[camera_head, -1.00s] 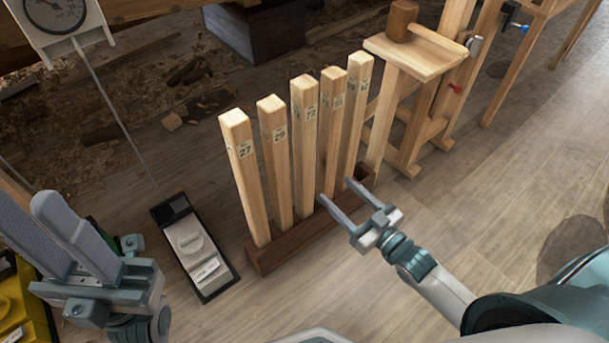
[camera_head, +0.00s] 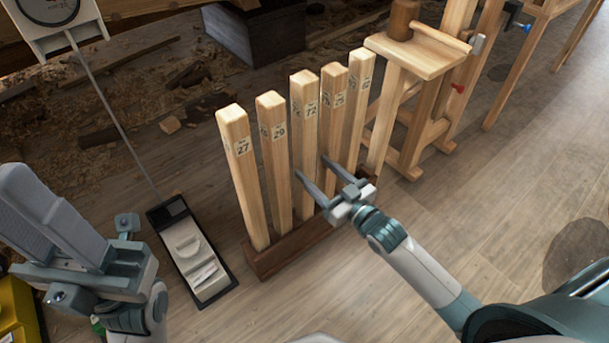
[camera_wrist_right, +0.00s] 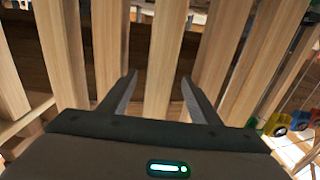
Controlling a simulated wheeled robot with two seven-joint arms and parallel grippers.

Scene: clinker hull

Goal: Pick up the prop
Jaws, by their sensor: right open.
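Several upright wooden props stand in a row in a dark wooden rack (camera_head: 290,250), with number labels near their tops. They include the prop marked 27 (camera_head: 241,175), the prop marked 29 (camera_head: 274,155) and the prop marked 72 (camera_head: 304,125). My right gripper (camera_head: 311,166) is open and empty at the row, about mid-height, near the 72 prop and the prop to its right (camera_head: 333,100). In the right wrist view one prop (camera_wrist_right: 160,60) shows between the fingers; whether it is inside the jaws is unclear. My left gripper (camera_head: 15,182) is at far left, its gap unclear.
A wooden stand (camera_head: 415,55) with a mallet (camera_head: 403,18) stands behind the row at right. A black and white device (camera_head: 192,255) lies on the floor left of the rack, with a cable to a dial gauge (camera_head: 50,15).

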